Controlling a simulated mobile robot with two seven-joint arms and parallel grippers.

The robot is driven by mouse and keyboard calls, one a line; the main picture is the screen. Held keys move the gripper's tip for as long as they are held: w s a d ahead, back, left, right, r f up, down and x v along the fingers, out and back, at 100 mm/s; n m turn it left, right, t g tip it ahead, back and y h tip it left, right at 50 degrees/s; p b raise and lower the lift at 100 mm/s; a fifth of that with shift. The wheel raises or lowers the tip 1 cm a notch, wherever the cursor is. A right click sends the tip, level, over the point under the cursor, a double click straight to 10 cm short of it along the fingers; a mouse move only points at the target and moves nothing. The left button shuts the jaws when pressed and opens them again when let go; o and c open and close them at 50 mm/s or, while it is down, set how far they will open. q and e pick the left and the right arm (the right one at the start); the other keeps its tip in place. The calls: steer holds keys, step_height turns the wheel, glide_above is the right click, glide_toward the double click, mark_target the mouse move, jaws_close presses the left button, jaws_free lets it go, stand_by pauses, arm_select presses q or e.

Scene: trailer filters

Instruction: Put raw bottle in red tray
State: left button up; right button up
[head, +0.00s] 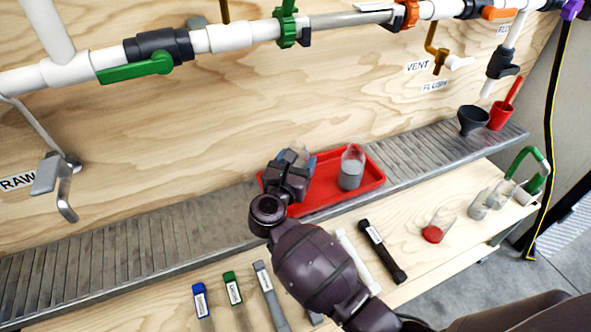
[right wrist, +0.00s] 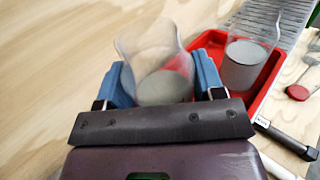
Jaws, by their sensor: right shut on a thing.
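My right gripper (head: 292,168) is over the left part of the red tray (head: 338,205). In the right wrist view its blue fingers (right wrist: 165,80) are shut on a clear bottle (right wrist: 148,45) with grey contents at its bottom. In the head view the gripper hides most of that bottle. I cannot tell whether its base touches the tray. A second clear bottle with grey contents (head: 351,172) stands upright in the right part of the tray; it also shows in the right wrist view (right wrist: 245,62). The RAW label (head: 17,182) is by a metal tap at far left. My left gripper is out of view.
The tray sits on a ribbed metal shelf (head: 130,240) against the plywood wall. A black funnel (head: 472,121) and a red cup (head: 501,117) stand at its right end. Capped tools, a black marker (head: 382,252) and several clear containers lie on the lower wooden bench.

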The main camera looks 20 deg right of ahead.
step_height(320, 180, down, 3)
steer(key=shift+r, duration=0.1)
steer(key=shift+f+b, duration=0.25)
steer(key=shift+b, duration=0.1)
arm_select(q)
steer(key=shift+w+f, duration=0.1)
arm_select(e)
steer(key=o, duration=1.1)
steer(key=shift+r, duration=0.1)
steer(key=shift+o, duration=0.2)
steer(key=shift+r, duration=0.2)
